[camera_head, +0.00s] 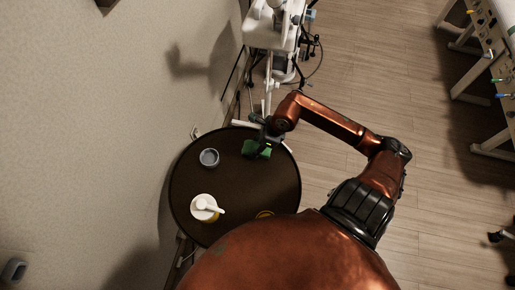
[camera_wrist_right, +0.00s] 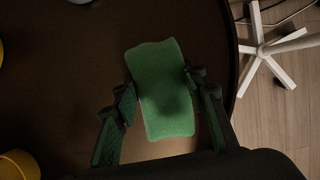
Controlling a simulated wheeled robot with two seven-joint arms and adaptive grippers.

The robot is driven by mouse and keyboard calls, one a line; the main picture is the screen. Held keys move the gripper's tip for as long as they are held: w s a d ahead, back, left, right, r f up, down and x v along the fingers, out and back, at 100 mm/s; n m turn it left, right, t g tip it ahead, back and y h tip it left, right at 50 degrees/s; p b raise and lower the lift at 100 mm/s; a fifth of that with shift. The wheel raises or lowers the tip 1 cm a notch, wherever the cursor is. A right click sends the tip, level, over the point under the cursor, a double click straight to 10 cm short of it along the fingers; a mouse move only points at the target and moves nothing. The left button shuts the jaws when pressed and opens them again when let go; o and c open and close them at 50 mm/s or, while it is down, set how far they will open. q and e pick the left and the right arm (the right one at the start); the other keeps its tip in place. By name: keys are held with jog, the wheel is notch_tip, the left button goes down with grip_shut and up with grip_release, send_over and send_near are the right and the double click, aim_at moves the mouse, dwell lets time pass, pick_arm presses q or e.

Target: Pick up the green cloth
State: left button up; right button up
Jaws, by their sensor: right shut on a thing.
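The green cloth (camera_wrist_right: 162,88) is a flat rectangular piece in the right wrist view, between the two fingers of my right gripper (camera_wrist_right: 158,100). In the head view the cloth (camera_head: 258,151) shows at the far right part of the round dark table (camera_head: 235,190), under my right gripper (camera_head: 263,140). The fingers of my right gripper are at both long sides of the cloth and shut on it. Whether the cloth is lifted off the table top cannot be told. My left gripper is not in view.
A small grey cup (camera_head: 209,157) and a white container with a spatula-like piece on top (camera_head: 204,207) stand on the table's left part. A wall is left; white equipment (camera_head: 275,35) stands behind.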

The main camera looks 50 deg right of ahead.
aim_at(252, 145)
jog(key=shift+f, duration=0.1)
jog(key=shift+c, duration=0.7)
jog(key=shift+r, duration=0.35)
notch_tip(252, 145, up, 4)
jog(key=shift+d+f+p, duration=0.1)
jog(key=shift+f+p, duration=0.05)
jog(key=shift+p, duration=0.8)
jog(key=s+r, duration=0.1)
jog(key=s+r+p, duration=0.1)
jog(key=s+r, duration=0.1)
jog(key=s+r+p, duration=0.1)
jog(key=shift+s+d+r, duration=0.2)
jog(key=shift+d+r, duration=0.15)
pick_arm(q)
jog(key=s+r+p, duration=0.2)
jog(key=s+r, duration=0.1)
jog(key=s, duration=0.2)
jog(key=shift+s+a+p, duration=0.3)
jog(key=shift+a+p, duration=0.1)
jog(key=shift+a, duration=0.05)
pick_arm(e)
jog(key=s+d+r, duration=0.1)
jog(key=s+r, duration=0.3)
jog(key=s, duration=0.5)
jog(key=shift+s+d+r, duration=0.2)
jog(key=shift+d+r, duration=0.05)
